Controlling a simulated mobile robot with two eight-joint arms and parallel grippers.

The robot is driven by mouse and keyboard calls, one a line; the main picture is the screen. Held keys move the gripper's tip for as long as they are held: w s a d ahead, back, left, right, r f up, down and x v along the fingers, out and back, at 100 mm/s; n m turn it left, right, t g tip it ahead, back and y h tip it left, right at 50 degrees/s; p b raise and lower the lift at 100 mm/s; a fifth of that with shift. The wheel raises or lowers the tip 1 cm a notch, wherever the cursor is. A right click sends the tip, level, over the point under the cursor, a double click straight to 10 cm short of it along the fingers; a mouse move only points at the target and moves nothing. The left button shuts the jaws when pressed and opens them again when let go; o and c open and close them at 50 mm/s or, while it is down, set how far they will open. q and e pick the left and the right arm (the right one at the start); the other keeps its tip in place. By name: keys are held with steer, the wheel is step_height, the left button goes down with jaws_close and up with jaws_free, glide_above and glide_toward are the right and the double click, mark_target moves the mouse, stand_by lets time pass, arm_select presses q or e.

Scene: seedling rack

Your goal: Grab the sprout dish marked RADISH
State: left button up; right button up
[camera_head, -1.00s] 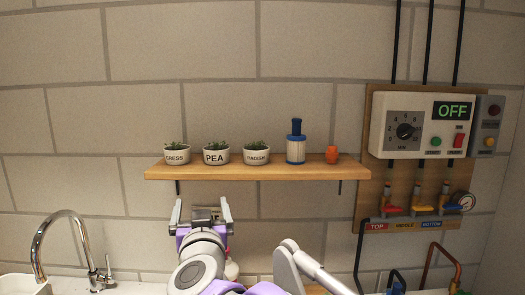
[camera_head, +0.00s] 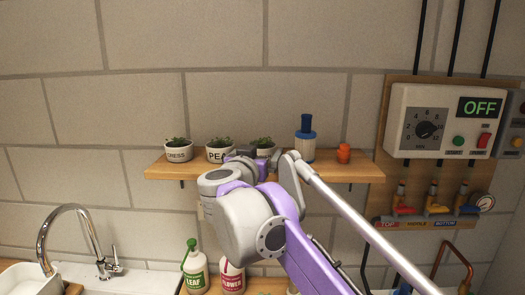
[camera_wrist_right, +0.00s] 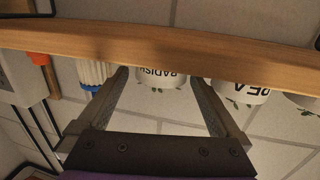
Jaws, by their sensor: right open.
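The dish marked RADISH (camera_wrist_right: 162,77) is a small white pot with green sprouts. In the wrist view it appears upside down, between the two fingers of my open right gripper (camera_wrist_right: 160,88). I cannot tell whether the fingers reach around it or are still short of it. In the head view its sprouts (camera_head: 262,142) show above my right gripper (camera_head: 252,153), which hides most of the pot and its label. It stands on the wooden shelf (camera_head: 340,171). My left gripper is not in view.
Left of it on the shelf are the PEA dish (camera_head: 216,155) and CRESS dish (camera_head: 178,155). Below are bottles (camera_head: 195,265) and a faucet (camera_head: 75,215). A control panel (camera_head: 440,120) hangs right.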

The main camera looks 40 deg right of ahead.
mark_target(262, 145)
steer(key=x, duration=0.4)
steer(key=shift+w+f+p, duration=0.1)
steer(key=shift+w+p, duration=0.1)
steer(key=shift+p, duration=0.1)
steer(key=shift+s, duration=0.15)
steer(key=shift+c, duration=0.7)
steer(key=c, duration=1)
